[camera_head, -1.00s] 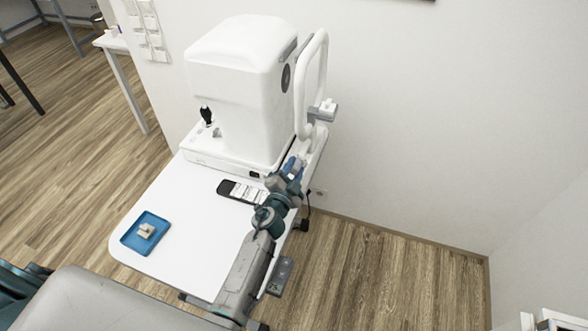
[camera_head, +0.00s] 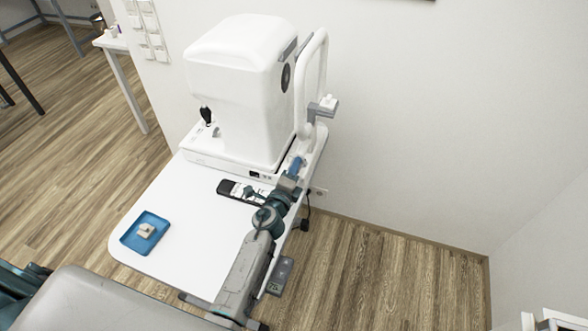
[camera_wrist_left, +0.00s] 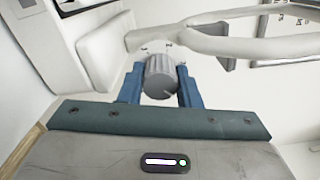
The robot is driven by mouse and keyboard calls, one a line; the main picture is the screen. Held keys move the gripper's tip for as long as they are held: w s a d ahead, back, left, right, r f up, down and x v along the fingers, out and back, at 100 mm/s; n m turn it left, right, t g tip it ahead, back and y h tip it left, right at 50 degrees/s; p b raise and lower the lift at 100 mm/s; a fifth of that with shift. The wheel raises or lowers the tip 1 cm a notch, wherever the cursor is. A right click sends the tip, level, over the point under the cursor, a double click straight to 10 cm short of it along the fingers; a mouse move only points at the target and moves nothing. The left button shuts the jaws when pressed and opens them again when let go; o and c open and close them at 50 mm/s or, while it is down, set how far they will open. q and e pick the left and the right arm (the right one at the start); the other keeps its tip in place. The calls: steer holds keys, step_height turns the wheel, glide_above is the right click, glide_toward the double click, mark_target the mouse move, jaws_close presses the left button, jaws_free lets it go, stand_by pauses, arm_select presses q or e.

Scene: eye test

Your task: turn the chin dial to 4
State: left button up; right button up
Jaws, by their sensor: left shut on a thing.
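The chin dial (camera_wrist_left: 160,78) is a grey ribbed knob in the left wrist view, with a pale line on its face toward the lower right. My right gripper is not in view.
The white table (camera_head: 185,210) carries a blue tray (camera_head: 128,240) with a beige block (camera_head: 146,230) and a dark-edged handheld item (camera_head: 228,187). A white frame (camera_head: 322,75) rises beside the machine. The wall is close behind; the table's front left is mostly clear.

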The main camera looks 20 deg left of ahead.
arm_select(q)
steer(key=shift+m, duration=1.1)
steer(key=shift+f, duration=0.1)
steer(key=o, duration=1)
steer(key=shift+c, duration=0.2)
steer(key=shift+s, duration=0.1)
steer(key=s, duration=1)
steer(key=shift+s+a, duration=0.15)
steer(key=shift+s, duration=0.15)
